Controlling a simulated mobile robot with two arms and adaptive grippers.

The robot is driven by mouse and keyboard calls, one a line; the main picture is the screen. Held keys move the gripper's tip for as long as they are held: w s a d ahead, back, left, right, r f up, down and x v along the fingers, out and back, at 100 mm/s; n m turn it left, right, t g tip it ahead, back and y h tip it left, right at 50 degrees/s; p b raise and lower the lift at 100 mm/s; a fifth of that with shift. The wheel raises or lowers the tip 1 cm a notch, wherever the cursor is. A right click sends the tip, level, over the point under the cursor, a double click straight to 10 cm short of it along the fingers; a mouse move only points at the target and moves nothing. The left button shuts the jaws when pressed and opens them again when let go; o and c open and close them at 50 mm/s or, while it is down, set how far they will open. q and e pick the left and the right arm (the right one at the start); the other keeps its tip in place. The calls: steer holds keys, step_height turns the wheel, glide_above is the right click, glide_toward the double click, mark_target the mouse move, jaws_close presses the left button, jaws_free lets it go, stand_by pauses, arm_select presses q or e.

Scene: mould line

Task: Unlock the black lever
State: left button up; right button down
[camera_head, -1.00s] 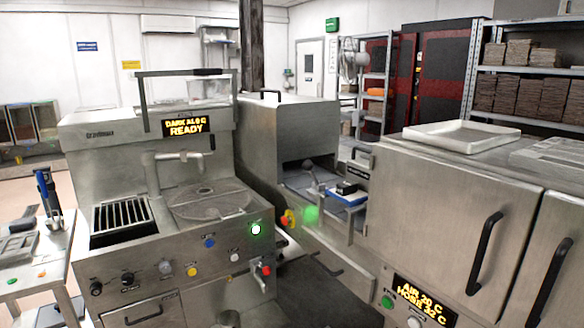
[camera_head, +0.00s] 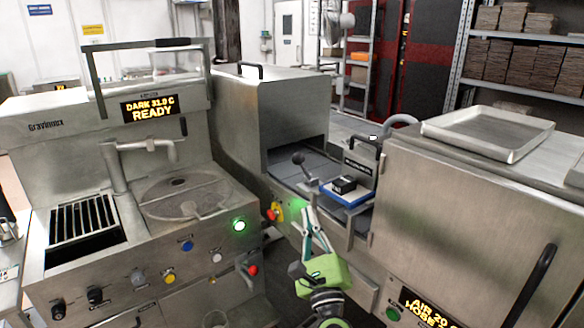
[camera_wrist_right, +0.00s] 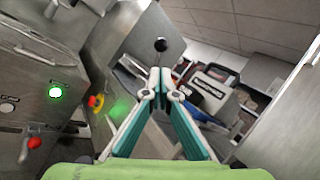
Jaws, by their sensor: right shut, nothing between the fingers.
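A lever with a black ball knob (camera_head: 298,158) stands upright on a grey arm at the mouth of the tunnel machine (camera_head: 262,120). In the right wrist view the black knob (camera_wrist_right: 161,45) shows just beyond my fingertips. My right gripper (camera_head: 309,212), green with teal fingers, is below and slightly right of the lever in the head view. Its fingers (camera_wrist_right: 155,78) come together at the tips with nothing between them. It appears apart from the lever. Whether the lever is locked cannot be told. My left gripper is not in view.
A red-yellow button (camera_head: 274,211) and a green light are left of my gripper. The steel cabinet (camera_head: 450,195) stands close on the right, the melting machine (camera_head: 160,180) on the left.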

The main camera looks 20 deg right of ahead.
steer(key=p, duration=0.3)
glide_toward(301, 163)
steer(key=x, duration=0.5)
steer(key=shift+w+a, duration=0.2)
steer(key=shift+w, duration=0.1)
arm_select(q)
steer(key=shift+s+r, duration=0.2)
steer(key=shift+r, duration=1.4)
arm_select(e)
steer(key=shift+w+r, duration=0.15)
steer(key=shift+w, duration=0.6)
steer(key=shift+w+d+r+p, duration=0.15)
steer(key=shift+r+p, duration=0.05)
steer(key=shift+p, duration=0.25)
steer(key=shift+d+r+m+g+h, duration=0.1)
steer(key=shift+r+m+g+h, duration=0.05)
steer(key=shift+m+g+h, duration=0.2)
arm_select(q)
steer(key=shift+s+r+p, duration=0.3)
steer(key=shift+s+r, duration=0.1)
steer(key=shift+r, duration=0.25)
